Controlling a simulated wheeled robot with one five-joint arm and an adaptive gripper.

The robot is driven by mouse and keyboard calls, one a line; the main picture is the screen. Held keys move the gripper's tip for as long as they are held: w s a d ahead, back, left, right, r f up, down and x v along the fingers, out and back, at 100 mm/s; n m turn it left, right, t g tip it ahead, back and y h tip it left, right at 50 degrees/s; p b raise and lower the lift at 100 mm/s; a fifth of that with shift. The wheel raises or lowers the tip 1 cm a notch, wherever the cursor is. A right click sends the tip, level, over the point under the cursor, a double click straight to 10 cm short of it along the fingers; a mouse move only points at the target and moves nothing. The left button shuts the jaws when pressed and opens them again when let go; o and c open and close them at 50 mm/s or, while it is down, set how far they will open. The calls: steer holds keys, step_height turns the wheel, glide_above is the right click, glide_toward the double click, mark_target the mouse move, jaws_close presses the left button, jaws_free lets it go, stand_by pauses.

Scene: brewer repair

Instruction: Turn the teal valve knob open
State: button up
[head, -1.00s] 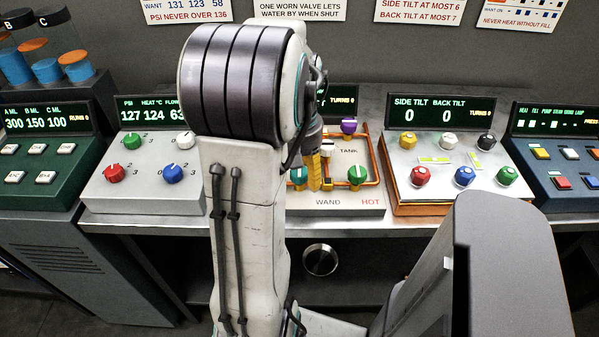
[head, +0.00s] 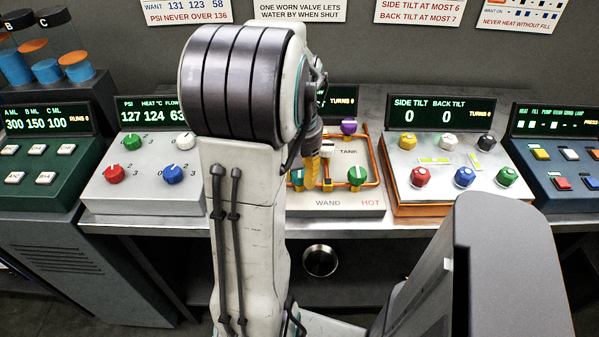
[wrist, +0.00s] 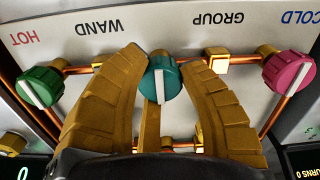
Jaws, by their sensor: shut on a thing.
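The teal valve knob (wrist: 160,80) is in the middle of the wrist view, with a white bar that runs nearly straight up and down the picture, across the copper pipe. The yellow fingers of my gripper (wrist: 162,62) are on both sides of it, shut on the knob. In the head view my gripper (head: 313,172) is at the valve panel, and only part of the teal knob (head: 297,178) shows beside my arm.
A green knob (wrist: 40,87) by WAND and HOT and a magenta knob (wrist: 288,72) by COLD flank it on the copper pipes. A purple knob (head: 348,127) is behind. Panels with knobs stand left (head: 100,200) and right (head: 400,185).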

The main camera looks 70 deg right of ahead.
steer(key=shift+m, duration=0.3)
steer(key=shift+c, duration=0.2)
steer(key=m, duration=0.3)
steer(key=shift+m, duration=0.4)
steer(key=m, duration=0.4)
steer(key=shift+a+f+m, duration=0.1)
steer(key=shift+m, duration=0.2)
steer(key=m, duration=0.4)
steer(key=shift+m, duration=2.5)
steer(key=o, duration=1.2)
